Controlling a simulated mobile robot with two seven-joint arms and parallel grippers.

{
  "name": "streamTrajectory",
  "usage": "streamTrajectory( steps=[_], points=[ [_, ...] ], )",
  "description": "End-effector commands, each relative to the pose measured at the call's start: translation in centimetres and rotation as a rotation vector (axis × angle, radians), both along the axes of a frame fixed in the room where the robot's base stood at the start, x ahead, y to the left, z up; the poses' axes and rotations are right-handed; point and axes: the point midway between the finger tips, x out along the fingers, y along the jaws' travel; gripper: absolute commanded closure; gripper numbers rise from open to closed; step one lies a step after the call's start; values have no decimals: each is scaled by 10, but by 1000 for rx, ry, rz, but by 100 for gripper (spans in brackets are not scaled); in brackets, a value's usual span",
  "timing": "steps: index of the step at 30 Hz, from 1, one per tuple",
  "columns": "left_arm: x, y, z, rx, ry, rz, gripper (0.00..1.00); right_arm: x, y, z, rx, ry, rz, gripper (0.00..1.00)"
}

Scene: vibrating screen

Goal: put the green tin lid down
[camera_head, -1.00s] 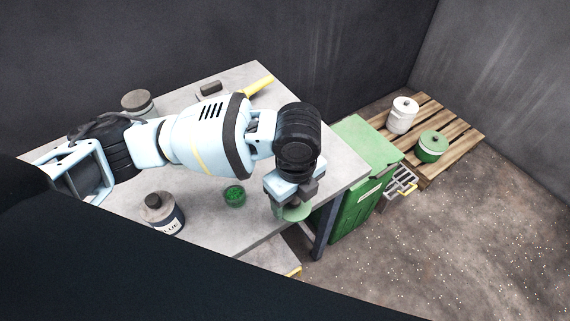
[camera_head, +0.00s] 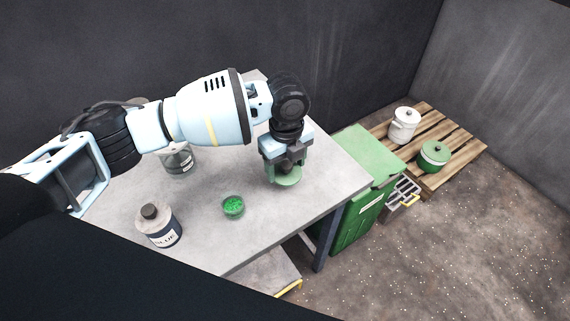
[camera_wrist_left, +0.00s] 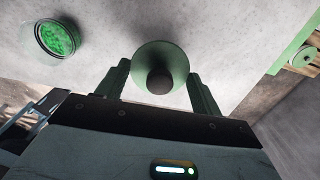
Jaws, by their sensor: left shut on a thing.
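The green tin lid (camera_head: 287,181) is a round pale green disc under my left gripper (camera_head: 285,165), over the right part of the grey table. In the left wrist view the lid (camera_wrist_left: 160,52) shows with a dark round knob, between the two green fingers of the gripper (camera_wrist_left: 159,74). The left gripper is shut on the lid. Whether the lid touches the tabletop or hangs just above it, I cannot tell. My right gripper is not in view.
A small dish of green granules (camera_head: 233,207) stands left of the lid. A labelled bottle (camera_head: 160,228) and a glass jar (camera_head: 179,160) stand farther left. The tabletop (camera_head: 325,178) right of the lid is clear. A green bin (camera_head: 362,205) stands beside the table, near a pallet (camera_head: 462,147) with two pots.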

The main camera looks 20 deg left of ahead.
Motion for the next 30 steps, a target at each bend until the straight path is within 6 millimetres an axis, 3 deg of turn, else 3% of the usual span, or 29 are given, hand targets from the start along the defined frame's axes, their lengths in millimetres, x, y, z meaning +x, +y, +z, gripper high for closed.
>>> streamTrajectory(
  steps=[4,15,22,30],
  points=[
    [15,7,-2,-1,1,-1,55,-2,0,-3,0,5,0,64],
    [26,13,-3,0,0,1,55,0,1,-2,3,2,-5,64],
    [25,13,-34,0,0,-1,55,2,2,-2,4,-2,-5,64],
    [25,12,-37,-1,-2,-1,55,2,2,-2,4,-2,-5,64]
  ],
)
